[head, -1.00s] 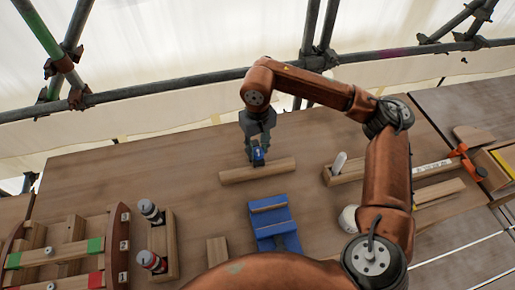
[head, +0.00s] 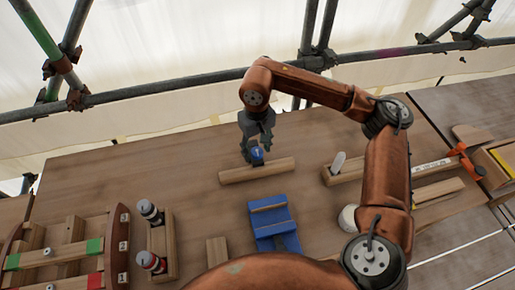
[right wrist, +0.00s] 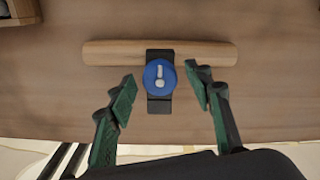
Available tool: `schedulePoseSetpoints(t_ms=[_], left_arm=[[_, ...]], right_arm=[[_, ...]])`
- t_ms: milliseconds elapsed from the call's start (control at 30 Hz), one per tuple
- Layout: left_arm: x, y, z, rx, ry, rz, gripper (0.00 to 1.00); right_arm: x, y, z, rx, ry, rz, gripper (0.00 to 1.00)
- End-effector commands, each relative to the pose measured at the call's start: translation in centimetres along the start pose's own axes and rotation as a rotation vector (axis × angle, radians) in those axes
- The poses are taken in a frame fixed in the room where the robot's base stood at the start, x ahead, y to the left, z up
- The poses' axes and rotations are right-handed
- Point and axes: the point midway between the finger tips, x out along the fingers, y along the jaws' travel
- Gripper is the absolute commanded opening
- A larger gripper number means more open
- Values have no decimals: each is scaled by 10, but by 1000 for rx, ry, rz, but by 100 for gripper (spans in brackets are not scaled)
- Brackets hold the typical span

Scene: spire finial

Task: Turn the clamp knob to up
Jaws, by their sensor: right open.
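The clamp knob (head: 257,154) is a round blue knob on a dark clamp on a wooden bar (head: 240,174). In the right wrist view, the knob (right wrist: 160,76) carries a white bar-and-dot mark lined up roughly with the picture's vertical. The dark clamp bracket (right wrist: 159,106) shows above and below it, across the wooden bar (right wrist: 110,53). My right gripper (head: 257,143) is over the knob in the head view. In the right wrist view, its green fingers (right wrist: 162,92) are open, one on each side of the knob, with gaps. My left gripper is not in view.
A blue block (head: 270,222) stands nearer than the bar. Two bottle-like items (head: 150,212) stand in a wooden holder (head: 172,250) at left. Timber pieces (head: 435,190) and an orange clamp (head: 468,162) lie at right. Scaffold tubes (head: 180,82) run behind. The bench left of the bar is clear.

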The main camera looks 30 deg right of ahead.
Motion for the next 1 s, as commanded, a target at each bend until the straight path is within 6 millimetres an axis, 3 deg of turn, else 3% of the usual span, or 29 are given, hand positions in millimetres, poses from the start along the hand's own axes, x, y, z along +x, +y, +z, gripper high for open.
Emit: schedulePoseSetpoints(t_ms=[233, 700, 1000], left_arm=[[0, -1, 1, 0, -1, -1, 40], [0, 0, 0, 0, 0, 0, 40], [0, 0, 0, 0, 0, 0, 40]], right_arm=[[-17, 0, -1, 1, 4, -1, 47], [-106, 0, -1, 0, 2, -1, 47], [-120, 0, 0, -1, 0, 0, 47]])
